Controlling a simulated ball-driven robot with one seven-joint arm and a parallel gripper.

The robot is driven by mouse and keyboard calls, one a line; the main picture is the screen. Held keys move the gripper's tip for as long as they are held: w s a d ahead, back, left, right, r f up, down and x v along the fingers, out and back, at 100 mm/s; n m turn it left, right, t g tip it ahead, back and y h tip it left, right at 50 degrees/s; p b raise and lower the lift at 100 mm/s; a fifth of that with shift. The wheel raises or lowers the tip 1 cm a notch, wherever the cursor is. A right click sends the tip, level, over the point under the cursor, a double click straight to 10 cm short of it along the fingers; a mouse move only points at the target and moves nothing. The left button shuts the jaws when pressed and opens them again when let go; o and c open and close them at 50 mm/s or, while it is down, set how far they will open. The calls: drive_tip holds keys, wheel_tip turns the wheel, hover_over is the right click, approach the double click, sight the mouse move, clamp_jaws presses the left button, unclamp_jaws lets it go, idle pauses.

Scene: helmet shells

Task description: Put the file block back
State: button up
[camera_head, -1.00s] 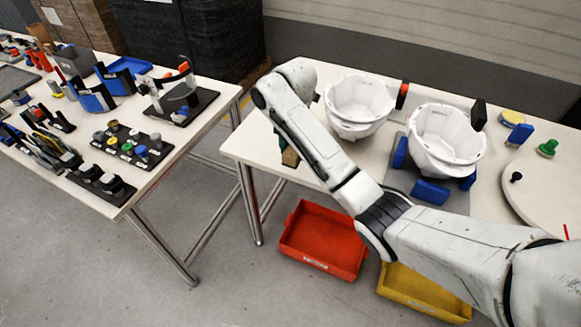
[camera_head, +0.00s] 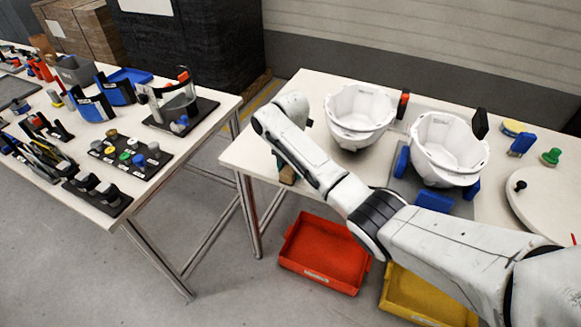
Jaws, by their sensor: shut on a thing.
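My arm (camera_head: 320,165) reaches from the lower right over the right table. Its bent wrist part (camera_head: 285,112) is near that table's left side. My gripper is hidden behind the arm, so its fingers and anything between them do not show. A small brown block (camera_head: 287,174) shows just below the arm near the table's front left edge, with a dark green piece beside it. I cannot tell whether it is the file block, or whether it is held or resting.
Two white helmet shells (camera_head: 359,112) (camera_head: 446,145) stand right of the wrist. A red bin (camera_head: 325,253) and a yellow bin (camera_head: 428,297) are on the floor. The left table (camera_head: 152,203) holds racks and tools. A floor gap separates the tables.

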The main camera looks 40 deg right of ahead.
sight(290, 167)
drive_tip(key=shift+f, duration=0.15)
drive_tip(key=o, duration=0.9)
drive_tip(key=shift+o, duration=0.2)
wheel_tip(290, 167, up, 12)
drive_tip(key=p, duration=0.1)
drive_tip(key=shift+r+p, duration=0.2)
drive_tip(key=shift+p, duration=0.1)
